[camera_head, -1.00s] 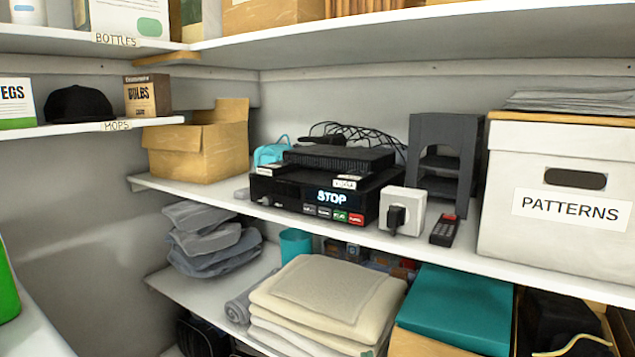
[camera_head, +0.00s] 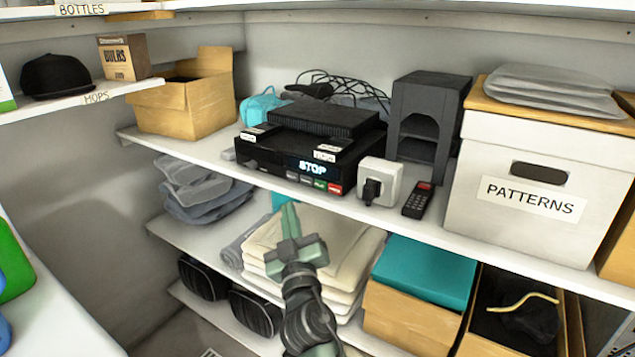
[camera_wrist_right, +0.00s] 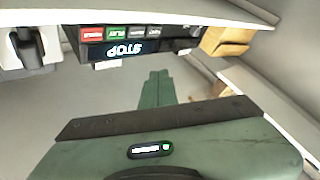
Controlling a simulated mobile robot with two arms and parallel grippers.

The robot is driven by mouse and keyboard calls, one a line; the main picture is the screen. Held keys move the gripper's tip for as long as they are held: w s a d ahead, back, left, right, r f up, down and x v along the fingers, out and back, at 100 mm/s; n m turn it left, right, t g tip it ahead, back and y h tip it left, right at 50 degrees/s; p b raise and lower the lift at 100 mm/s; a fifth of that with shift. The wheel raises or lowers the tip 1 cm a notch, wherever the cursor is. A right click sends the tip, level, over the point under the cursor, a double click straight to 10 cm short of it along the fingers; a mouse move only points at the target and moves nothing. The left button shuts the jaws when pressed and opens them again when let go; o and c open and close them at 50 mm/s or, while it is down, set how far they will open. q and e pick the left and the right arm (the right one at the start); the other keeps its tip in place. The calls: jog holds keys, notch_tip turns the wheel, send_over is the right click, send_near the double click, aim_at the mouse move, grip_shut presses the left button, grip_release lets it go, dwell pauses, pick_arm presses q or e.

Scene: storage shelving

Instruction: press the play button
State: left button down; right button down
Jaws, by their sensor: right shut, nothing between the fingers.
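A black player (camera_head: 285,157) stands on the middle shelf with a lit display reading STOP (camera_head: 313,167). A row of small buttons runs below the display; the green play button (camera_head: 320,185) is beside a red one at the right end. My right gripper (camera_head: 290,210) is shut and empty, pointing up in front of the towels, lower than the player and apart from it. In the right wrist view the player appears upside down, with the green play button (camera_wrist_right: 115,33) beyond the shut fingertips (camera_wrist_right: 158,77). My left gripper is out of view.
A white block with a black plug (camera_head: 380,181) and a dark remote (camera_head: 417,200) stand right of the player near the shelf edge (camera_head: 470,240). Folded towels (camera_head: 330,235) and a teal-lidded box (camera_head: 428,268) are on the shelf below.

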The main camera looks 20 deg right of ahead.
aim_at(321, 185)
jog(key=w+d, duration=0.2)
jog(key=w+d+p, duration=0.1)
jog(key=w+d, duration=0.1)
jog(key=d, duration=0.1)
jog(key=shift+w+d, duration=0.2)
jog(key=shift+d, duration=0.1)
jog(key=shift+w+d, duration=0.55)
jog(key=shift+d, duration=0.15)
jog(key=shift+w+d, duration=0.1)
jog(key=shift+d, duration=0.05)
dwell(1.5)
jog(key=shift+w+d, duration=0.15)
jog(key=shift+w+d+b, duration=0.2)
jog(key=shift+d+b, duration=0.1)
jog(key=shift+d, duration=0.05)
dwell(0.8)
jog(key=shift+a, duration=0.1)
jog(key=shift+s+a, duration=0.5)
jog(key=shift+a, duration=0.05)
